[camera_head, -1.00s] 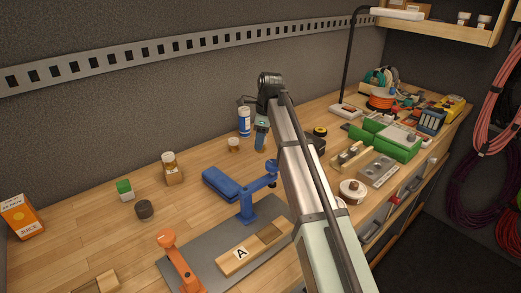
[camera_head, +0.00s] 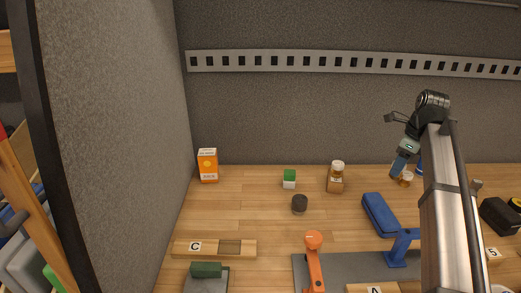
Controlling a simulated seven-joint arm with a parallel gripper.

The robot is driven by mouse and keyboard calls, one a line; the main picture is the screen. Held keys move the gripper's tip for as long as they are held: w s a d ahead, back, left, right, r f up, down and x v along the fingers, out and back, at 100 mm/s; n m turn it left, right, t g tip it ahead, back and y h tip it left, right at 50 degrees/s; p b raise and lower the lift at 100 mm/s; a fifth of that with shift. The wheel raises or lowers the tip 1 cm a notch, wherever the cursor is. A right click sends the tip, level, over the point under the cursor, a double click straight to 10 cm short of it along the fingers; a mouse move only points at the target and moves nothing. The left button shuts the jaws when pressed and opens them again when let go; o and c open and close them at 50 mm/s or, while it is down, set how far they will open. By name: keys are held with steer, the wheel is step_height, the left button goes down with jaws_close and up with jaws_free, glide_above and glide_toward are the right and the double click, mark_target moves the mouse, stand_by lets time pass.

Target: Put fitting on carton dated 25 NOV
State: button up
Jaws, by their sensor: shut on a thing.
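An orange and white juice carton (camera_head: 208,166) stands upright on the bench at the back left, near the corner of the walls. Its printing is too small to read as a date. My gripper (camera_head: 400,163) is at the right, over the back of the bench near a small jar (camera_head: 406,179), pointing down. It is far to the right of the carton. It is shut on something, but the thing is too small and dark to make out. I cannot tell which item is the fitting.
A green-and-white block (camera_head: 290,179), a dark round piece (camera_head: 299,205) and a brown bottle (camera_head: 336,178) stand between carton and gripper. A blue case (camera_head: 380,214), an orange post (camera_head: 313,262) and a wooden tray marked C (camera_head: 214,248) are nearer. Bench before the carton is clear.

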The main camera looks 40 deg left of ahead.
steer(key=s+a+r+n, duration=0.2)
steer(key=s+a+r, duration=0.1)
steer(key=s+a, duration=0.8)
steer(key=s+a+r+n, duration=0.1)
steer(key=s+a+r, duration=0.1)
steer(key=s+a, duration=0.85)
steer(key=s+a+r+n, duration=0.2)
steer(key=s+a+r, duration=0.1)
steer(key=s+a, duration=0.8)
steer(key=m, duration=0.6)
glide_toward(206, 151)
steer(key=shift+s+a+f, duration=0.1)
steer(key=shift+a+f, duration=0.1)
steer(key=shift+f, duration=1)
steer(key=shift+s+a+f, duration=0.1)
steer(key=shift+a+f, duration=0.15)
steer(key=shift+f, duration=1)
steer(key=shift+f, duration=0.1)
steer(key=o, duration=1.1)
